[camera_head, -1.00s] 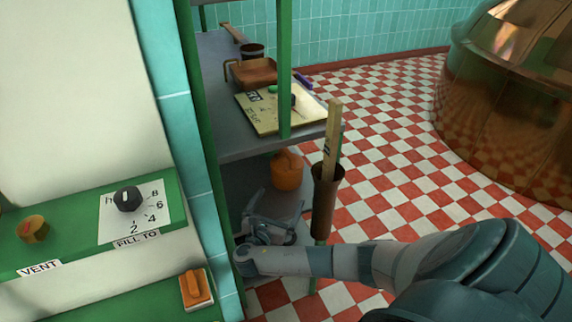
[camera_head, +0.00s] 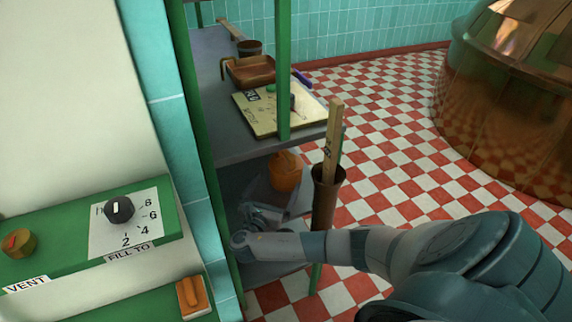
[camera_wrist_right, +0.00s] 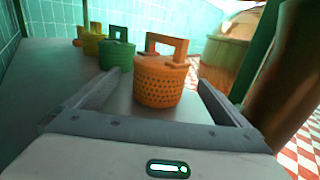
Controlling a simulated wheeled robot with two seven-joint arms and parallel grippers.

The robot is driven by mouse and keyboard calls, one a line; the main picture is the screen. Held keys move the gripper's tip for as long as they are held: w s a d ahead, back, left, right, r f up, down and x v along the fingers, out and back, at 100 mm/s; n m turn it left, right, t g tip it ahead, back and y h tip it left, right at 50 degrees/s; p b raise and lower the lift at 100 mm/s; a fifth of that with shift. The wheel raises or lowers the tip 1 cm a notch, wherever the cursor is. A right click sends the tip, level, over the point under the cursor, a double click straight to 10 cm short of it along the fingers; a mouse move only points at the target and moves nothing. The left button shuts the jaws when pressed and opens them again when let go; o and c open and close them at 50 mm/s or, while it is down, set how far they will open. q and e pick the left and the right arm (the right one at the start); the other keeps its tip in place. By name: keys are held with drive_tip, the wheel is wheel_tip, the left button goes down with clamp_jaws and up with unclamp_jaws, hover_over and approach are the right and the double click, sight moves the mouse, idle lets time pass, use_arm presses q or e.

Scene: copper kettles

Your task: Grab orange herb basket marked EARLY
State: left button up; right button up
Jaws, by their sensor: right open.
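The orange herb basket (camera_head: 285,172) stands on the lower shelf of the green-posted rack. In the right wrist view the orange basket (camera_wrist_right: 160,84) is upright, with a perforated body and a square handle on its lid. No EARLY marking is readable on it. My right gripper (camera_head: 275,200) is in the lower shelf space, just short of the basket. In the wrist view its open fingers (camera_wrist_right: 160,85) lie on either side of the basket, with gaps showing and nothing gripped. My left gripper is not in view.
A green basket (camera_wrist_right: 117,55) and a yellow basket (camera_wrist_right: 94,42) stand farther along the shelf, left of the orange one. A brown tube (camera_head: 325,205) holding a wooden stick is close on the right.

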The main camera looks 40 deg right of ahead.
sight(286, 163)
drive_tip(key=x, duration=0.4)
drive_tip(key=shift+w+d, duration=0.15)
drive_tip(key=shift+d, duration=0.15)
drive_tip(key=shift+w+d, duration=0.15)
drive_tip(key=shift+d, duration=0.25)
drive_tip(key=shift+w+d+r, duration=0.15)
drive_tip(key=shift+d, duration=0.1)
drive_tip(key=x, duration=0.4)
drive_tip(key=shift+r+b, duration=0.3)
drive_tip(key=shift+b, duration=0.1)
drive_tip(key=shift+d, duration=0.25)
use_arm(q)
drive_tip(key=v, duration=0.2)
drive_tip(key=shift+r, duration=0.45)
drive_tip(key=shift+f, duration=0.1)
